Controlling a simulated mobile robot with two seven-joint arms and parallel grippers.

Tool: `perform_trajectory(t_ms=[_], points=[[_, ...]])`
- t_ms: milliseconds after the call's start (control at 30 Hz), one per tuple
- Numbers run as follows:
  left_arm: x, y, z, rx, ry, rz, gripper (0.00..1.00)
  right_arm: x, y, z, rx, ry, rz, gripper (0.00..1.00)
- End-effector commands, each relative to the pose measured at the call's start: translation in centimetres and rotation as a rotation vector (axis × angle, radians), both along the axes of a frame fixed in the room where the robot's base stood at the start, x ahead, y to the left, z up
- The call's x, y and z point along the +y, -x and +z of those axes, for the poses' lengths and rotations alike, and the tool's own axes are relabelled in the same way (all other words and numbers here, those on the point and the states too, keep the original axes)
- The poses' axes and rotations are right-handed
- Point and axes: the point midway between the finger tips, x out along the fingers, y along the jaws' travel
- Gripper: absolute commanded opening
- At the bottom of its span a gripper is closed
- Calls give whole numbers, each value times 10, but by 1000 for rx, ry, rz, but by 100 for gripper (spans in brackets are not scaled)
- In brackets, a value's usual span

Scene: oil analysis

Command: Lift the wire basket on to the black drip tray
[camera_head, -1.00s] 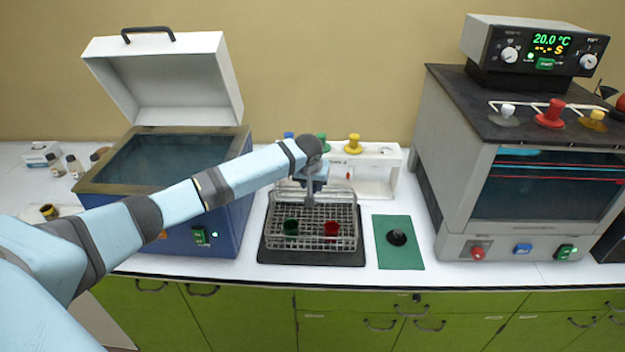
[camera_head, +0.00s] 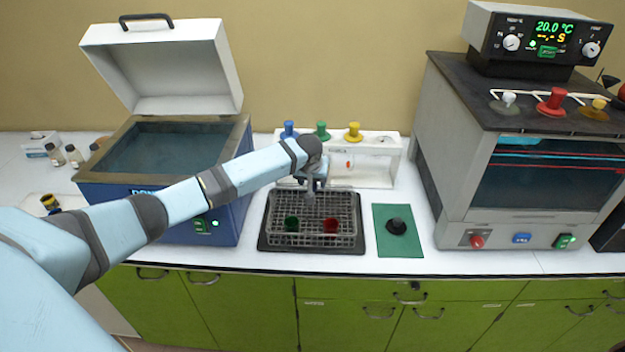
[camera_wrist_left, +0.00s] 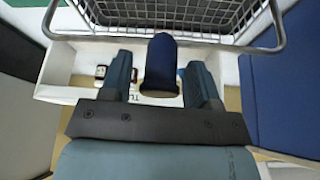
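The wire basket (camera_head: 347,227), a grey mesh box with a green cup (camera_head: 291,223) and a red cup (camera_head: 330,226) in it, sits within the outline of the black drip tray (camera_head: 362,250). My left gripper (camera_head: 312,187) is over the basket's back edge. In the left wrist view, its two fingers (camera_wrist_left: 160,80) are apart, with a dark blue grip (camera_wrist_left: 160,62) between them and gaps at both sides. The grip seems to belong to the basket, whose rim bar (camera_wrist_left: 100,38) crosses just beyond. My right gripper is not in view.
Left stands a blue bath (camera_head: 225,215) with a raised white lid. Behind the basket is a white rack (camera_head: 378,165) with blue, green and yellow knobs. Right are a green mat (camera_head: 410,247) with a black knob and a large grey apparatus (camera_head: 450,170).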

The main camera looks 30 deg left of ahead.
Motion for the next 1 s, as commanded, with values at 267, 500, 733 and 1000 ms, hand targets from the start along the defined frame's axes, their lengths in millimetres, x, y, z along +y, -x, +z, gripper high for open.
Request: perform_trajectory(t_ms=[267,500,733,1000], points=[[0,1,-2,3,0,-1,67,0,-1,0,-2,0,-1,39],[-3,7,15,0,0,-1,67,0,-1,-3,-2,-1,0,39],[-11,25,63,-3,1,-3,67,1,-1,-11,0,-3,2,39],[-18,43,112,-2,1,-2,67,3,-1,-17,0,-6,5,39]])
